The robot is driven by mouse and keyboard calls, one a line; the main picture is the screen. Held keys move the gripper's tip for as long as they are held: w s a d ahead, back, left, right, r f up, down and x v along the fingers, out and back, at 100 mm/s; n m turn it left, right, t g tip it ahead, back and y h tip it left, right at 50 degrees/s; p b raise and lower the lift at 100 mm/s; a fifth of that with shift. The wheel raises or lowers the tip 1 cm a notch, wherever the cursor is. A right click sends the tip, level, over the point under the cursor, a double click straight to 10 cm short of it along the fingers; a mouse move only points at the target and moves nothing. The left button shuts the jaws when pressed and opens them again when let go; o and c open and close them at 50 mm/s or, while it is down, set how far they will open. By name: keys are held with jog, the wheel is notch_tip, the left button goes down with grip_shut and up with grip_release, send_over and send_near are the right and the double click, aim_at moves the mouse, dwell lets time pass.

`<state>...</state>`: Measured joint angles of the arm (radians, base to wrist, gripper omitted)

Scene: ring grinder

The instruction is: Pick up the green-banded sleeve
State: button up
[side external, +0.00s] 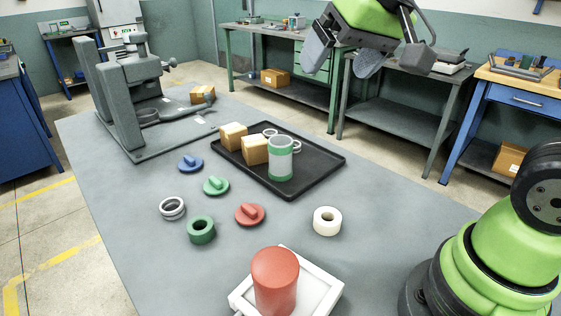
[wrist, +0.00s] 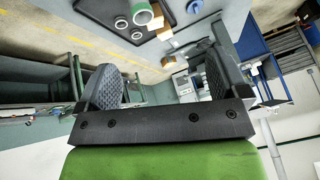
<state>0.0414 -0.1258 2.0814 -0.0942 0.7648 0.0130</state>
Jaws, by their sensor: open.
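The green-banded sleeve (side external: 281,158) stands upright on the black tray (side external: 315,178) in the side external view, a grey cylinder with green bands at top and bottom. It also shows in the wrist view (wrist: 142,14), near the top edge. My gripper (side external: 362,62) is high above the far side of the table, up and to the right of the sleeve, and well apart from it. The wrist view shows its two padded fingers (wrist: 160,85) spread wide with nothing between them.
Cardboard boxes (side external: 254,149) and pale rings stand beside the sleeve on the tray. A grey machine (side external: 135,90) stands at the back left. A red cylinder (side external: 275,281) on a white stand (side external: 322,288), coloured knobbed discs (side external: 216,186) and loose rings (side external: 327,221) occupy the front.

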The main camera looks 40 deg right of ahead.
jog(key=g+h, duration=0.1)
send_near(280, 149)
jog(key=shift+n+g+h, duration=0.3)
jog(key=shift+n+g, duration=0.1)
jog(key=shift+n, duration=0.2)
jog(key=x, duration=0.3)
jog(key=w+d+x, duration=0.1)
jog(key=x, duration=0.3)
jog(key=r+x, duration=0.1)
jog(key=x, duration=0.3)
jog(key=shift+w+d+f, duration=0.25)
jog(key=shift+w+f, duration=0.05)
jog(key=shift+w, duration=0.2)
jog(key=shift+w+f, duration=0.25)
jog(key=shift+f, duration=0.35)
jog(key=c, duration=1)
